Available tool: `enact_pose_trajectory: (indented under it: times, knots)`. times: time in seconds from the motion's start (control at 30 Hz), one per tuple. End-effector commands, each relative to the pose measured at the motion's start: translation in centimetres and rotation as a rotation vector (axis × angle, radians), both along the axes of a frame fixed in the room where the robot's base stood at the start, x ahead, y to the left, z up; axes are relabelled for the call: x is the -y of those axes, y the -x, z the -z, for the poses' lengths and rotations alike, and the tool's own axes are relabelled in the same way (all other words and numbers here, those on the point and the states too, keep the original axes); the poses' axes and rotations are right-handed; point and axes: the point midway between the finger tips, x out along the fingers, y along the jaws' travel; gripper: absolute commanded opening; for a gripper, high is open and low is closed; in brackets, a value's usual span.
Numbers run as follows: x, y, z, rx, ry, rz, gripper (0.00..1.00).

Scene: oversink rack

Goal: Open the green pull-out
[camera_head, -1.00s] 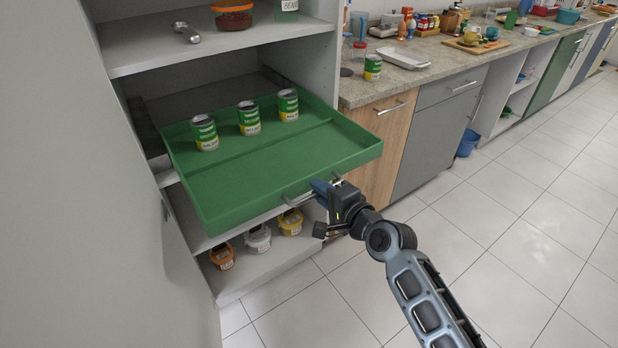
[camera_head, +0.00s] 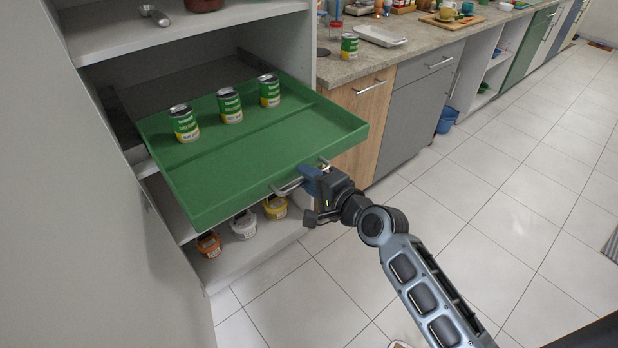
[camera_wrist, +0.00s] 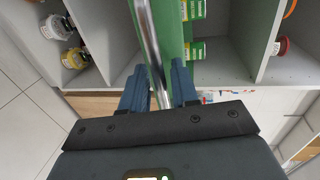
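The green pull-out (camera_head: 240,168) is a shallow tray that stands well out of the tall grey cabinet. Three green-labelled cans stand upright on its back part: a left can (camera_head: 184,123), a middle can (camera_head: 230,105) and a right can (camera_head: 269,91). A metal bar handle (camera_head: 288,187) runs along its front edge. My gripper (camera_head: 308,178) is at this handle, right of its middle. In the wrist view the handle (camera_wrist: 148,40) passes between the two blue fingers of my gripper (camera_wrist: 159,88). The fingers look close around the bar, and their contact is partly hidden.
Orange, white and yellow tubs (camera_head: 243,224) stand on the shelf below the tray. A grey cabinet door (camera_head: 110,210) stands open at the left. A wood-fronted counter unit (camera_head: 357,125) is close at the right. The tiled floor (camera_head: 500,200) is clear at the right.

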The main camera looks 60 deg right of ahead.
Motion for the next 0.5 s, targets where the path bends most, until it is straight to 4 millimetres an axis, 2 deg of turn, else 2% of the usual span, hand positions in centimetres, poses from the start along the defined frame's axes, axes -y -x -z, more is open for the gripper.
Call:
enact_pose_trajectory:
  times: [0.17, 0.5]
  knots:
    - [-0.2, 1.0, -0.1, -0.001, 0.0, 0.001, 0.29]
    - [-1.7, 5.8, -1.0, -0.002, -0.001, 0.0, 0.29]
